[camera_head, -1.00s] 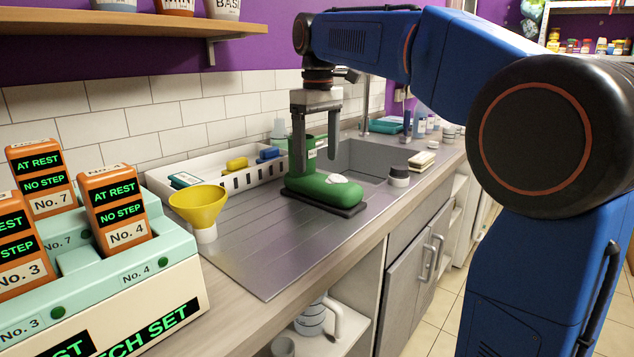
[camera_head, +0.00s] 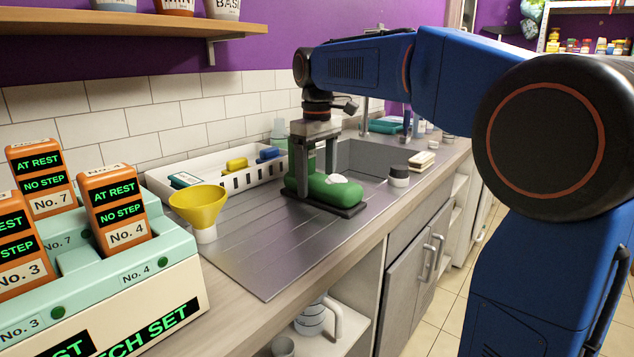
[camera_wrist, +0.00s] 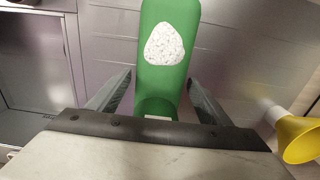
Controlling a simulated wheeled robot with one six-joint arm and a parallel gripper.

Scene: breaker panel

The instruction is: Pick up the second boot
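A green boot (camera_head: 326,190) with a dark sole and a white patch on its toe stands upright on the metal drainboard beside the sink. Only this one boot is in view. My gripper (camera_head: 317,168) points down over the boot's shaft end, with its fingers apart. In the wrist view the boot (camera_wrist: 165,78) lies between the two open fingers (camera_wrist: 158,100), with a gap visible on each side. The boot's shaft is partly hidden by my gripper in the head view.
A yellow funnel (camera_head: 199,206) stands left of the boot on the drainboard. A white tray (camera_head: 222,184) with yellow and blue items is behind. A dark-lidded jar (camera_head: 398,177) stands to the right. A rack of orange testers (camera_head: 110,262) fills the left foreground.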

